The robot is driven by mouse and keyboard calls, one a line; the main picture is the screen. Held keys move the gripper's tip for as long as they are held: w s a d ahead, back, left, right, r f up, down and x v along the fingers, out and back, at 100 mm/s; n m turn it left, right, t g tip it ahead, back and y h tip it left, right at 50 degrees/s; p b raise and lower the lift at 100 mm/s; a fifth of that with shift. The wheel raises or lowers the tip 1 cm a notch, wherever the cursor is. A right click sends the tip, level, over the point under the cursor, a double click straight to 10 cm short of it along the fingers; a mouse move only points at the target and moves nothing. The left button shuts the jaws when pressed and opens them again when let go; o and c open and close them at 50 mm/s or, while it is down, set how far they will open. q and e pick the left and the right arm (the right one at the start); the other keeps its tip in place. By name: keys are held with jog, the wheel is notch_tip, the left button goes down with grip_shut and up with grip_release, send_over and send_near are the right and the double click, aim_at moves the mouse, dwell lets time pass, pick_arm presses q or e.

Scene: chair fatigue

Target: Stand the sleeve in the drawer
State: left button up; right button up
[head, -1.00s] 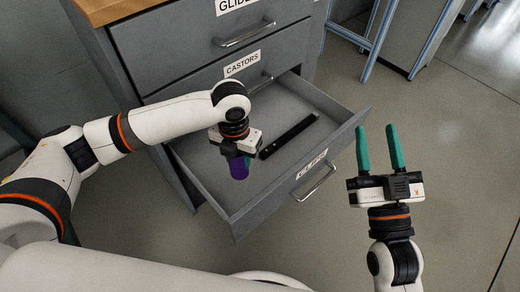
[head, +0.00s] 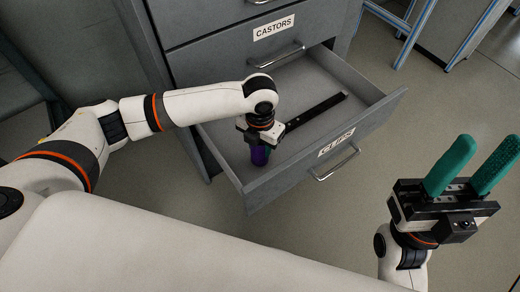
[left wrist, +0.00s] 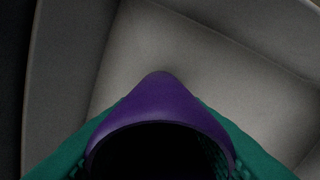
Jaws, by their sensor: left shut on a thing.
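The purple sleeve (head: 260,157) is in my left gripper (head: 261,147), over or in the near left part of the open drawer (head: 378,108). In the left wrist view, the sleeve (left wrist: 160,100) shows its dark open end towards the camera, between the green fingers, with the grey drawer floor (left wrist: 215,55) beyond. Its lower end is hidden, so I cannot tell whether it touches the floor. In the head view it looks about upright. My right gripper (head: 490,147) is open and empty, outside the drawer at the right.
A long black bar (head: 317,109) lies in the drawer, just right of my left gripper. A closed drawer labelled CASTORS (head: 274,28) is above. The open drawer's front has a metal handle (head: 336,166).

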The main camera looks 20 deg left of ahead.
pick_arm(q)
notch_tip(320, 180, down, 2)
jog(key=shift+f+b, duration=0.25)
jog(key=shift+b, duration=0.1)
jog(key=o, duration=1)
jog(key=shift+f, duration=0.1)
